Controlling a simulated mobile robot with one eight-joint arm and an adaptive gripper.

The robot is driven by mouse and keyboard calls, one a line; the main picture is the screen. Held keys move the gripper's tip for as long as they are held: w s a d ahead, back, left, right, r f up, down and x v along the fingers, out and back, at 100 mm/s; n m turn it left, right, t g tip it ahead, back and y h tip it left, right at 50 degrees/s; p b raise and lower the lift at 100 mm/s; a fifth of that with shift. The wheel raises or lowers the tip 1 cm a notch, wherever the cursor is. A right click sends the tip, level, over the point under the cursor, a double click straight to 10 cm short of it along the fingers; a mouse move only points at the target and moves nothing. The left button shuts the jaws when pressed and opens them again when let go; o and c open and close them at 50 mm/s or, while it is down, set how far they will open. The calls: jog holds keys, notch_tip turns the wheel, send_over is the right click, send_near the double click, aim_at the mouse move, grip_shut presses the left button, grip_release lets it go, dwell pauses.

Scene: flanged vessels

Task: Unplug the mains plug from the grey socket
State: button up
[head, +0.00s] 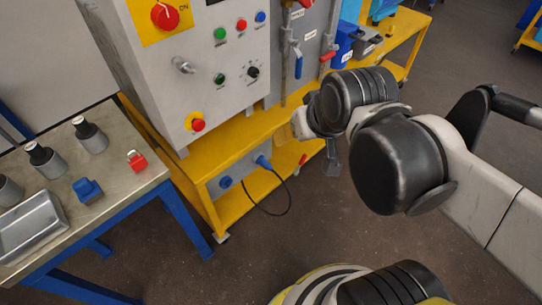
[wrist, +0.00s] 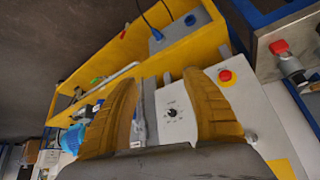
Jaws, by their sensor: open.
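The grey socket box (head: 238,172) sits on the lower level of the yellow bench, below the control cabinet. A blue plug (head: 263,162) is at its right part, with a black cable (head: 289,200) looping down and back towards a second blue fitting (head: 225,182) at its left. In the wrist view the grey box (wrist: 183,28) is at the top, with one blue plug (wrist: 157,35) on it. My gripper (head: 298,123) is above and to the right of the box, apart from the plug. Its yellow fingers (wrist: 161,75) are spread with nothing between them.
Floor in front is clear.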

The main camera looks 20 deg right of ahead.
jog(key=w+f+n+g+y, duration=0.1)
jog(key=w+f, duration=0.1)
jog(key=w, duration=1.1)
jog(key=n+g+y+p, duration=0.2)
send_over(266, 162)
jog(key=s+d, duration=0.1)
jog(key=d, duration=0.2)
notch_tip(266, 162, down, 22)
jog(key=shift+n+g+y, duration=0.5)
jog(key=shift+n+y, duration=0.2)
jog(key=a+f+b, duration=0.1)
jog(key=f, duration=0.7)
jog(key=w+a+f+b, duration=0.1)
jog(key=f, duration=0.8)
jog(key=a+f+b, duration=0.1)
jog(key=f, duration=0.7)
jog(key=shift+w+a+f+b, duration=0.15)
jog(key=shift+w+f+b, duration=0.15)
jog(key=shift+b, duration=0.1)
grip_shut()
